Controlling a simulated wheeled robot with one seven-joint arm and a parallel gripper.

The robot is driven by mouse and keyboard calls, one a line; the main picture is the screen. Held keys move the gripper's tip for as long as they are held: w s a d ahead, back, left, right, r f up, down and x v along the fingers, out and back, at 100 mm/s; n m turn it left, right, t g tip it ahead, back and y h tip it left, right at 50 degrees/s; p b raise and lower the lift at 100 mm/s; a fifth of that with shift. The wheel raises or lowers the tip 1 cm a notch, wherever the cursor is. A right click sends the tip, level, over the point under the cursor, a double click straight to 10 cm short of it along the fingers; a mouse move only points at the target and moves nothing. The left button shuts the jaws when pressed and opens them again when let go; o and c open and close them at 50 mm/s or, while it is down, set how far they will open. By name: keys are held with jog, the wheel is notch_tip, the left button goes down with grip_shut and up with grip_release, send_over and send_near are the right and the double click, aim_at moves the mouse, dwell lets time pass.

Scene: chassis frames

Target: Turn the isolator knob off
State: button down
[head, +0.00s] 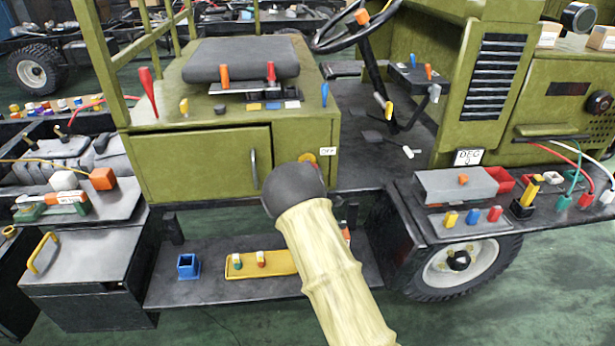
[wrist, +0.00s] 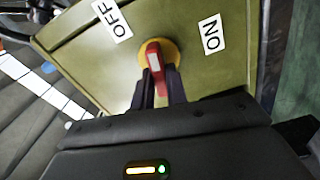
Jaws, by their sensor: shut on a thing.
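The isolator knob (wrist: 153,59) is a red handle with a white stripe on a round yellow plate (wrist: 173,53), set in an olive panel. In the wrist view the handle's tip points up between the OFF label (wrist: 112,18) at upper left and the ON label (wrist: 211,33) at right. My gripper (wrist: 158,78) is shut on the knob, with one dark finger on each side.
The panel is below the seat (head: 241,60), beside a cabinet door with a handle (head: 254,168). Below is a black step (head: 212,288) with a blue holder (head: 188,266) and yellow tray (head: 272,263). A shelf of small parts (head: 475,226) stands at right.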

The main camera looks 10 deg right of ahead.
jog(key=shift+f+n+b, duration=0.1)
jog(key=shift+n+b, duration=0.45)
jog(key=shift+n, duration=0.55)
jog(key=c, duration=1.4)
grip_release()
jog(key=s+b, duration=0.1)
jog(key=s, duration=1.6)
jog(key=shift+s, duration=0.2)
